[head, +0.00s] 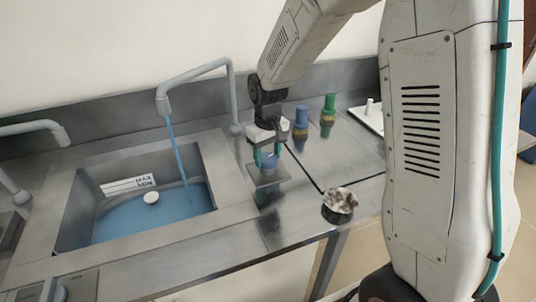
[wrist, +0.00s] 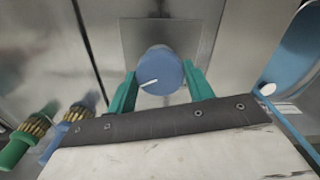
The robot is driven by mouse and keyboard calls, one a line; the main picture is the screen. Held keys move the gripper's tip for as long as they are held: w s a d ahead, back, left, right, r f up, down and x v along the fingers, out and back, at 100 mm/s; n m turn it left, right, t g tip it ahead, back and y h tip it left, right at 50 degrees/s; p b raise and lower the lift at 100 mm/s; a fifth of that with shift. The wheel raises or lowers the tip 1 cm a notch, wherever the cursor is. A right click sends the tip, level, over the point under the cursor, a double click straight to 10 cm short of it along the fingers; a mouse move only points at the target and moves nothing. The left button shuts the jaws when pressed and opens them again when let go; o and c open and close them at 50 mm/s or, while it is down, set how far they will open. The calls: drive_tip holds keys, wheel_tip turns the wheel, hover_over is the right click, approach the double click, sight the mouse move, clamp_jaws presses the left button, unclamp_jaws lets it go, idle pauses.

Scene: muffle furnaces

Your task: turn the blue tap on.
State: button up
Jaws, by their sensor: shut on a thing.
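The blue tap is a round blue knob (wrist: 160,72) with a white pointer line, on a square metal plate (wrist: 207,38) in the wrist view. My gripper (wrist: 161,84) is shut on the knob, one teal finger on each side. In the head view my gripper (head: 268,160) points down at the knob (head: 270,161) above its plate (head: 266,180), right of the sink. A thin blue stream of water (head: 178,155) runs from the grey spout (head: 163,104) into the sink (head: 236,187). The fingers partly hide the knob in the head view.
A blue fitting (head: 301,116) and a green fitting (head: 329,105) with brass parts stand behind and right of my gripper. A dark bowl of pale lumps (head: 340,203) sits near the counter's front edge. Water (head: 130,220) and a white disc (head: 151,197) are in the sink.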

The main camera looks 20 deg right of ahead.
sight(268, 157)
drive_tip(key=shift+n, duration=0.9)
drive_tip(key=o, duration=1)
drive_tip(key=shift+c, duration=0.2)
wheel_tip(268, 157, up, 8)
drive_tip(key=shift+f, duration=0.1)
